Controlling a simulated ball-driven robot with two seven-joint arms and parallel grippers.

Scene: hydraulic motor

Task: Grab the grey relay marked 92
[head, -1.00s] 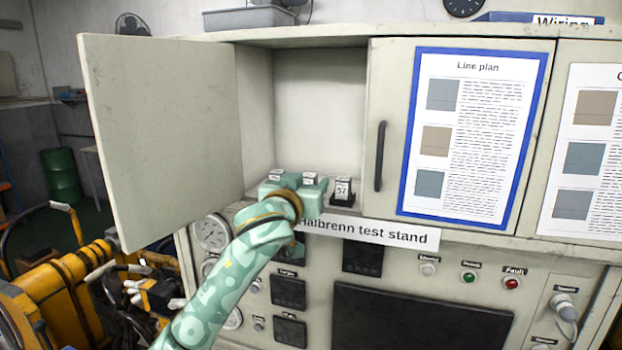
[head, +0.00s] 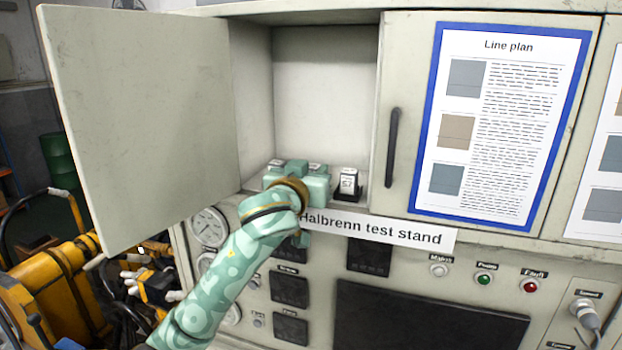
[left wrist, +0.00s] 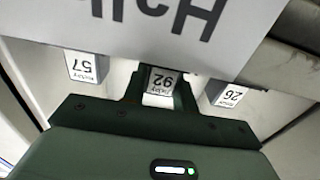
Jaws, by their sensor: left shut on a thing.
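The relay marked 92 (left wrist: 162,80) stands in the middle of the left wrist view, its label upside down. My left gripper (left wrist: 160,88) is shut on it, one dark green finger on each side. In the head view my left gripper (head: 302,178) reaches into the open cabinet at shelf level and covers most of this relay (head: 315,166). The relay marked 57 (left wrist: 86,67) stands apart to its left in the left wrist view, and on the right of the row in the head view (head: 348,181). My right gripper is not in view.
The relay marked 26 (left wrist: 228,95) stands on the other side. The cabinet door (head: 150,120) is swung open at left. A closed door with a black handle (head: 392,147) is at right. A white sign (left wrist: 150,30) covers the top of the wrist view. The compartment above the relays is empty.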

